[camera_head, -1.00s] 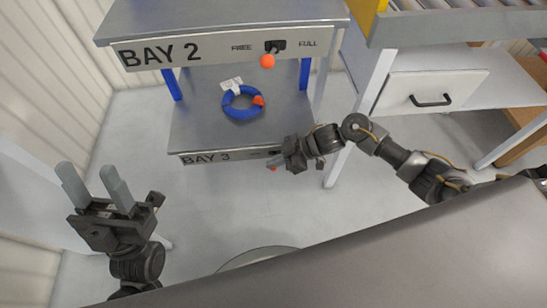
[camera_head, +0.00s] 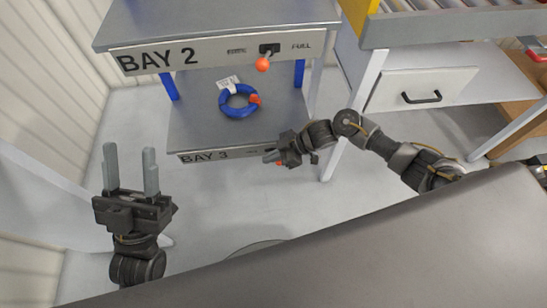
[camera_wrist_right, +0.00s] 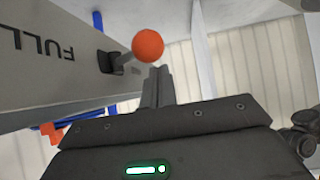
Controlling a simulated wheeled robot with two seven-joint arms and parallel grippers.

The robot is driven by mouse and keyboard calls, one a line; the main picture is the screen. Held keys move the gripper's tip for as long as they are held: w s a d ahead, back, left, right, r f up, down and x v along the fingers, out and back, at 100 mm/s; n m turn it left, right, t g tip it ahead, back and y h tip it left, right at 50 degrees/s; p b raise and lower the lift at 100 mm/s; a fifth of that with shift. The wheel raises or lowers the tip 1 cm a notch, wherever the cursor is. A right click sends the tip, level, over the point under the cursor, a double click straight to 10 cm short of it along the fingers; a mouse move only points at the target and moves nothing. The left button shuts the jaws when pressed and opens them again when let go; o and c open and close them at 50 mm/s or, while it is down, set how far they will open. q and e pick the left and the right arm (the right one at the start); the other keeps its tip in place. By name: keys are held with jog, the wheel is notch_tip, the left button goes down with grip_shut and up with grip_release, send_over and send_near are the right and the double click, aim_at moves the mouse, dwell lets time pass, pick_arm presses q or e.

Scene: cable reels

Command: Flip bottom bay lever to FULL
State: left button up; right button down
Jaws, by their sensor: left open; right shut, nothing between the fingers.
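The bottom bay is the shelf marked BAY 3 (camera_head: 205,157). Its lever has an orange knob (camera_head: 279,163), mostly hidden behind my right gripper (camera_head: 267,157) in the head view. The right wrist view shows the knob (camera_wrist_right: 148,46) on a short stem from a dark socket (camera_wrist_right: 112,62). The stem points away from the FULL label (camera_wrist_right: 45,42). My right gripper's shut, empty fingers (camera_wrist_right: 158,85) are close beside the knob; I cannot tell whether they touch. My left gripper (camera_head: 131,168) is open and empty, at left, away from the shelves.
The BAY 2 shelf (camera_head: 215,30) is above, with its own orange-knobbed lever (camera_head: 262,64). A blue ring with an orange part (camera_head: 238,112) lies on the bottom shelf. A white drawer cabinet (camera_head: 422,88) stands at right. A grey surface (camera_head: 400,235) fills the lower right.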

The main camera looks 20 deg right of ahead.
jog(key=shift+r, duration=0.1)
dwell(0.3)
pick_arm(q)
jog(key=w+d+f+m+g+y+p, duration=0.1)
jog(key=d+f+g+p, duration=0.2)
jog(key=g, duration=0.3)
jog(key=shift+d+f, duration=0.55)
jog(key=shift+f, duration=0.35)
pick_arm(e)
jog(key=v, duration=1)
jog(key=shift+d, duration=0.3)
jog(key=shift+r, duration=0.1)
